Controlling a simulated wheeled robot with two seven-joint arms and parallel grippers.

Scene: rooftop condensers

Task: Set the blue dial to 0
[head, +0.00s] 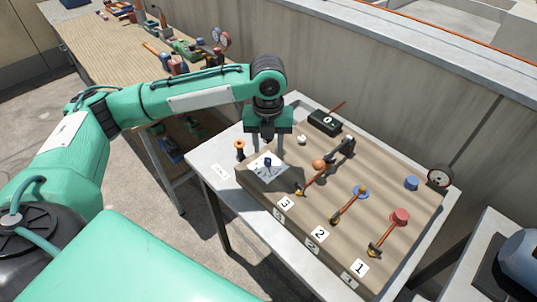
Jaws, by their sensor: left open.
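The blue dial (267,162) stands on a white scale plate (262,170) at the left end of the wooden panel. The marks on the plate and the dial's pointer are too small to read. My left gripper (268,147) points down from above, right over the dial, with its fingers apart. I cannot tell whether the fingers touch the dial. My right gripper is not in view.
The panel (330,200) on a grey table carries several orange pipes with levers, cards numbered 3, 2 and 1, a black box (324,121) showing 0, a blue cap (411,183), a red knob (400,217) and a round gauge (439,177). A wall runs behind.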

